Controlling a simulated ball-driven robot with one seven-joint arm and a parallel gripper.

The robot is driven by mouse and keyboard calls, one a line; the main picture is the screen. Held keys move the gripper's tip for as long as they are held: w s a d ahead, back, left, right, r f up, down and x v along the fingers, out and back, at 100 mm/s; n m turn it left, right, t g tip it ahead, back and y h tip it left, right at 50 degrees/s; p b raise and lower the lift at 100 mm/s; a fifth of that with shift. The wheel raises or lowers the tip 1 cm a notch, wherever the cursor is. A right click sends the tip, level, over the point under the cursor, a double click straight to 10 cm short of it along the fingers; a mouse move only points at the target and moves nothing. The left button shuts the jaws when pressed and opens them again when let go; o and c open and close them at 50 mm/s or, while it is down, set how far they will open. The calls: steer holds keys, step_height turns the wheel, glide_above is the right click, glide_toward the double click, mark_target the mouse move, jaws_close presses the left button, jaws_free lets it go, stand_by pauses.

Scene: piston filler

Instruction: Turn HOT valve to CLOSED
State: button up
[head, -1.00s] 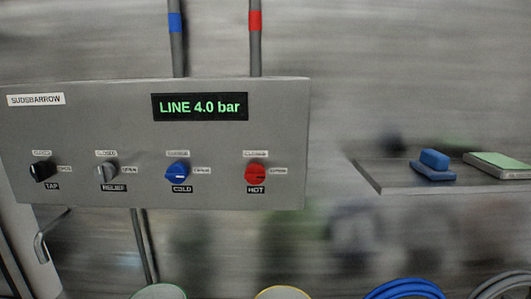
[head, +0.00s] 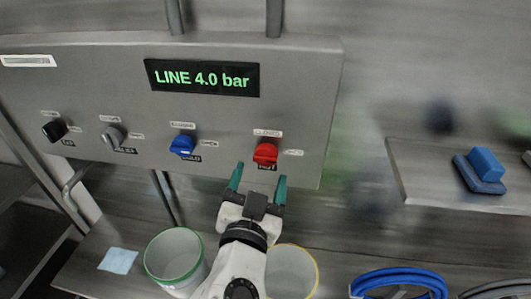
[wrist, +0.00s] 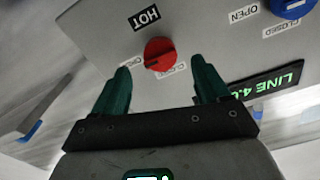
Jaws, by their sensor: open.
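The HOT valve is a red round knob (head: 265,153) at the right end of the grey panel (head: 110,75). In the wrist view the red knob (wrist: 160,53) appears upside down, with its HOT label (wrist: 145,18) above it. Its dark pointer mark appears turned toward the side label, OPEN, rather than CLOSED. My gripper (head: 258,178) has two green fingers, spread apart and empty, just below and in front of the knob. In the wrist view my gripper (wrist: 161,72) has a finger to either side of the knob, with no visible contact.
The display (head: 202,78) reads LINE 4.0 bar. Below stand a green-rimmed bucket (head: 175,257) and blue hose coil (head: 400,283). A shelf (head: 410,180) juts out at right.

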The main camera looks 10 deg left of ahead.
mark_target(265, 159)
steer(key=shift+w+d+p, duration=0.1)
steer(key=shift+w+p, duration=0.55)
steer(key=shift+w, duration=2.15)
steer(key=c, duration=1)
